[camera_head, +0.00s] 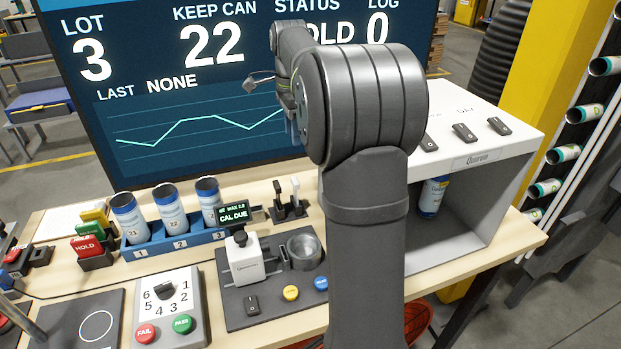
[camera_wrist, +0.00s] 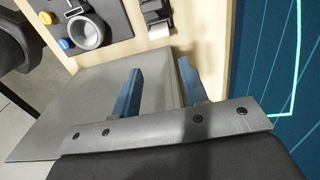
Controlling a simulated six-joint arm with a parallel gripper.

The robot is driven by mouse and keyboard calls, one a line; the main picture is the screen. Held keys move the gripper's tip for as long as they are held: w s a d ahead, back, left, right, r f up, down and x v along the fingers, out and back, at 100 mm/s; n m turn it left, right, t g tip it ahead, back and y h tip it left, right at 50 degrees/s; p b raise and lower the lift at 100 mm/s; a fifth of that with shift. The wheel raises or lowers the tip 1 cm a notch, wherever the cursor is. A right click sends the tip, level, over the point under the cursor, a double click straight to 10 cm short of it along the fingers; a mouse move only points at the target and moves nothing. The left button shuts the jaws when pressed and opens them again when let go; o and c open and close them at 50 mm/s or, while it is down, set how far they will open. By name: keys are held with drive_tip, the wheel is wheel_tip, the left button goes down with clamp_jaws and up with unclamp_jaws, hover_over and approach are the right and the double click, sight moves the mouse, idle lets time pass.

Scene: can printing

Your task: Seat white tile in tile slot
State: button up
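A white upright piece (camera_head: 295,186), which looks like the white tile, stands beside a black one in a small black holder (camera_head: 290,210) behind the measuring station. In the wrist view a white piece (camera_wrist: 159,30) shows at the black holder, at the top. A narrow dark opening (camera_head: 284,258) beside the round metal cup may be the tile slot; I cannot tell for sure. My gripper (camera_wrist: 160,85) is open, with two blue fingers apart and nothing between them. It is raised, away from the white piece. In the head view my arm mostly hides it.
The metal cup (camera_head: 303,250) sits on a dark plate with yellow and blue buttons; it also shows in the wrist view (camera_wrist: 86,33). A white enclosure (camera_head: 470,160) stands right, a large screen (camera_head: 180,90) behind. Cans stand in a blue rack (camera_head: 175,243) left.

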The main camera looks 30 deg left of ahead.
sight(296, 181)
drive_tip(key=s+d+f+m+t+y, duration=0.4)
drive_tip(key=s+d+m+t+y, duration=0.35)
drive_tip(key=m, duration=1.05)
drive_tip(key=shift+g+h, duration=0.55)
drive_tip(key=x, duration=0.7)
drive_tip(key=s+x, duration=0.1)
drive_tip(key=x, duration=0.2)
drive_tip(key=shift+w+a+f, duration=0.1)
drive_tip(key=shift+a+f, duration=0.05)
drive_tip(key=shift+f, duration=0.35)
drive_tip(key=shift+w+d+x, duration=0.15)
drive_tip(key=shift+x, duration=1.2)
drive_tip(key=shift+w+d+x, duration=0.1)
drive_tip(key=shift+d+x, duration=0.1)
drive_tip(key=shift+x, duration=1.1)
clamp_jaws()
